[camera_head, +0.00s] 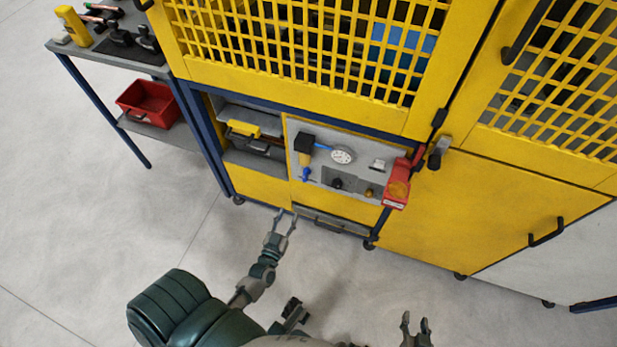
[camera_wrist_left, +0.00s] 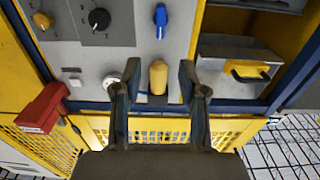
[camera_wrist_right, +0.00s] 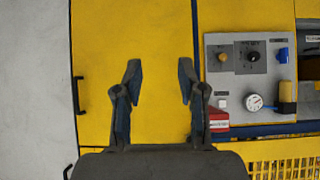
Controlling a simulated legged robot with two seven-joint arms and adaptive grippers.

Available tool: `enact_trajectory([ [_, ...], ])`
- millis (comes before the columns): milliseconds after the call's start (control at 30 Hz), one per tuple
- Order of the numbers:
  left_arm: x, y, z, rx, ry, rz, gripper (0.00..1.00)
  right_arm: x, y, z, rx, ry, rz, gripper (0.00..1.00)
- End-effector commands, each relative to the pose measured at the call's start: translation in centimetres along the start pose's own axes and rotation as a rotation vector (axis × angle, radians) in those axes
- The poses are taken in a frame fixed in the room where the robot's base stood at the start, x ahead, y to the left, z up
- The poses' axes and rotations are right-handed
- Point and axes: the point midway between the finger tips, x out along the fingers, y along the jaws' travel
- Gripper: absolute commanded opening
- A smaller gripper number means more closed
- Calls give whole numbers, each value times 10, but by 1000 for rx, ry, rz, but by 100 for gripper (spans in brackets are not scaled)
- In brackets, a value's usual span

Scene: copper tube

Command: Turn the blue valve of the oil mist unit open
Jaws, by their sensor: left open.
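The blue valve (camera_head: 305,174) is a small blue handle on the grey panel, below the oil mist unit's yellow bowl (camera_head: 304,157) with its black top. In the left wrist view the blue valve (camera_wrist_left: 161,20) stands clear beyond the fingertips, with the yellow bowl (camera_wrist_left: 158,78) between the fingers in the picture. My left gripper (camera_head: 286,217) is open and empty, apart from the valve, in front of the cabinet's lower edge. The valve (camera_wrist_right: 282,55) also shows at the right of the right wrist view. My right gripper (camera_head: 415,322) is open and empty, well back from the cabinet.
The panel also carries a white gauge (camera_head: 342,156), a black knob (camera_head: 336,184) and a yellow knob (camera_head: 369,192). A red box (camera_head: 397,185) juts out at its right edge. Shelves (camera_head: 262,165) lie left of it. The floor before the cabinet is clear.

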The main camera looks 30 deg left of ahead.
Motion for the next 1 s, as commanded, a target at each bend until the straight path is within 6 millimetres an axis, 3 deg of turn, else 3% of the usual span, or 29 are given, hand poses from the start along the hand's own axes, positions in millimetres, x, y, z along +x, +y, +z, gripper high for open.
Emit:
enact_trajectory([
  [267,50,0,0,0,5,-3,42,7,-3,-22,2,130,-10,40],
  [700,147,0,0,2,2,-1,42,5,-13,-80,12,496,-35,40],
  [1000,171,0,-1,2,1,-1,42,-4,-16,-98,16,618,-42,40],
])
